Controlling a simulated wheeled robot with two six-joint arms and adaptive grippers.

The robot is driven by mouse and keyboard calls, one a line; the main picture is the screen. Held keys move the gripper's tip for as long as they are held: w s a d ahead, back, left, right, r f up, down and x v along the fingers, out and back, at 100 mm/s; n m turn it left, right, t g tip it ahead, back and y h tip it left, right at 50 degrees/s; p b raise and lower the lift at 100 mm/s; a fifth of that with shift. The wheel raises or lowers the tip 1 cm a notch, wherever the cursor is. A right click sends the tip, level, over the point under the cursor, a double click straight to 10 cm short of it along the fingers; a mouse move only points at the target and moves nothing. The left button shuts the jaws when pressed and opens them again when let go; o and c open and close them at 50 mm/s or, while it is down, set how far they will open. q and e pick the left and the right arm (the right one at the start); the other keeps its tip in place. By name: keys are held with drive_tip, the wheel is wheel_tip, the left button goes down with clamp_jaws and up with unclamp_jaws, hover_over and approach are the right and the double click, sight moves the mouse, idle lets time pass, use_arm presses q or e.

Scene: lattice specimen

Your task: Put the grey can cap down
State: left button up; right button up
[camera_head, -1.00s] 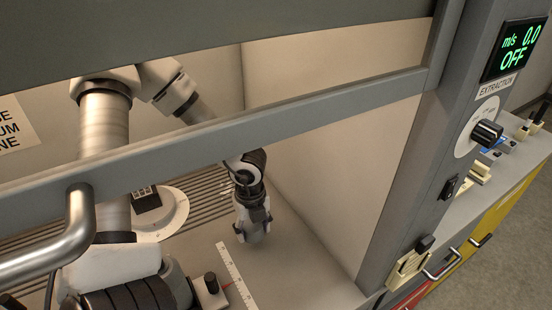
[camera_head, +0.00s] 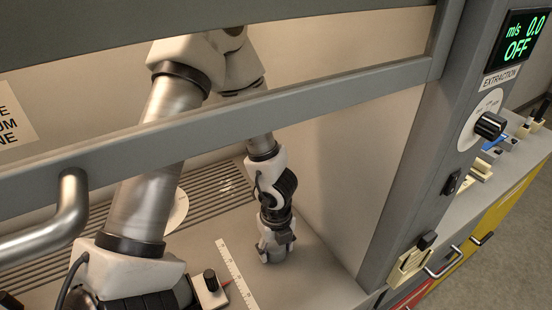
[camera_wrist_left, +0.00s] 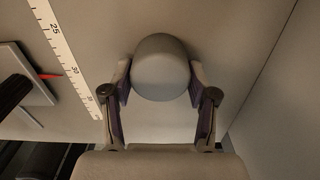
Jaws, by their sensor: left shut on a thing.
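My left gripper (camera_head: 274,248) points down inside the fume hood, low over the work surface to the right of the white ruler. In the left wrist view my left gripper (camera_wrist_left: 160,85) is shut on the grey can cap (camera_wrist_left: 161,66), a round grey piece between its two fingers. The cap is hard to make out in the head view, where the gripper covers it. I cannot tell whether the cap touches the surface. My right gripper is not in view.
A white ruler (camera_head: 236,273) lies left of the gripper; it also shows in the left wrist view (camera_wrist_left: 65,55). A small block with a black knob (camera_head: 210,287) stands left of it. The hood's side wall (camera_head: 345,170) is close on the right. The sash bar (camera_head: 300,104) crosses in front.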

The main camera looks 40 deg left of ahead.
sight(276, 244)
use_arm(q)
drive_tip(key=shift+f, duration=0.25)
drive_tip(key=o, duration=0.8)
drive_tip(key=shift+r, duration=0.15)
drive_tip(key=shift+r+p, duration=0.3)
drive_tip(key=shift+p, duration=0.05)
drive_tip(key=r+p, duration=0.1)
drive_tip(key=r, duration=0.1)
drive_tip(key=r+p, duration=0.1)
drive_tip(key=r, duration=0.3)
drive_tip(key=shift+w+a+r+p, duration=0.2)
drive_tip(key=shift+w+a+p, duration=0.1)
drive_tip(key=shift+p, duration=0.1)
drive_tip(key=shift+s+r, duration=0.1)
drive_tip(key=shift+r, duration=0.35)
drive_tip(key=shift+f, duration=0.1)
